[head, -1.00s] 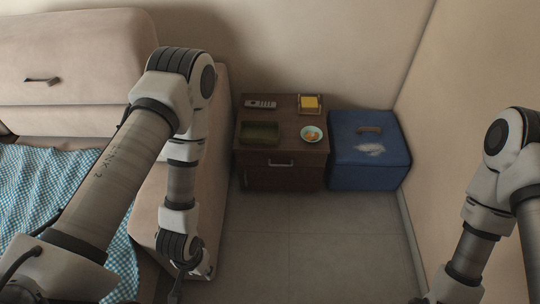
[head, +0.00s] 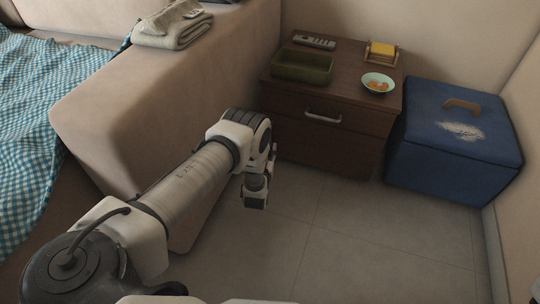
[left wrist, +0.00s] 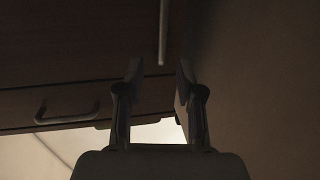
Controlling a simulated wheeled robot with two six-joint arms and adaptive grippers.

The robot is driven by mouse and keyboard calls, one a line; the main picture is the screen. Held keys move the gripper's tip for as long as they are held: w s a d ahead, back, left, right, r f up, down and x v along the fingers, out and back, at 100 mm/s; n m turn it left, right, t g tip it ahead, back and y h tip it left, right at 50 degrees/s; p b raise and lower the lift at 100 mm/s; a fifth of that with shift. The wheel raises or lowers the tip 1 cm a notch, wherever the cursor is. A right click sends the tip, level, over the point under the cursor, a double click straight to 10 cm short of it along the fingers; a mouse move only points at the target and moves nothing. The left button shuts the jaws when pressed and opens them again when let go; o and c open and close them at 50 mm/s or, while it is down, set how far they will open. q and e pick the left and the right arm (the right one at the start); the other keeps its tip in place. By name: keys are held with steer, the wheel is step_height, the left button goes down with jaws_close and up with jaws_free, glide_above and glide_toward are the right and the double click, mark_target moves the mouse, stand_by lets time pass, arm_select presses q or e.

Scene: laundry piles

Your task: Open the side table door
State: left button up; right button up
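The dark brown side table (head: 335,147) stands against the back wall, beside the sofa arm. Its drawer handle (head: 323,117) is on the upper front; below it the front looks flush and shut. In the left wrist view, a thin straight handle (left wrist: 163,34) hangs on the dark front, and the curved drawer handle (left wrist: 66,112) is at lower left. My left gripper (left wrist: 159,78) is open and empty, its two fingers apart, with the straight handle seen between and beyond the tips. My right gripper is out of view.
The sofa arm (head: 165,100) is close on the left of my left arm. A blue storage box (head: 450,140) stands right of the table. A tray (head: 302,66), remote (head: 314,42), bowl (head: 378,82) and yellow block (head: 383,49) sit on top. The floor in front is clear.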

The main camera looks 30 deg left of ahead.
arm_select(q)
steer(key=shift+t+y, duration=0.3)
steer(key=b+x, duration=0.4)
steer(key=x, duration=0.4)
steer(key=shift+w+a+f+b, duration=0.15)
steer(key=shift+a+f+b, duration=0.05)
steer(key=shift+b, duration=0.15)
jaws_close()
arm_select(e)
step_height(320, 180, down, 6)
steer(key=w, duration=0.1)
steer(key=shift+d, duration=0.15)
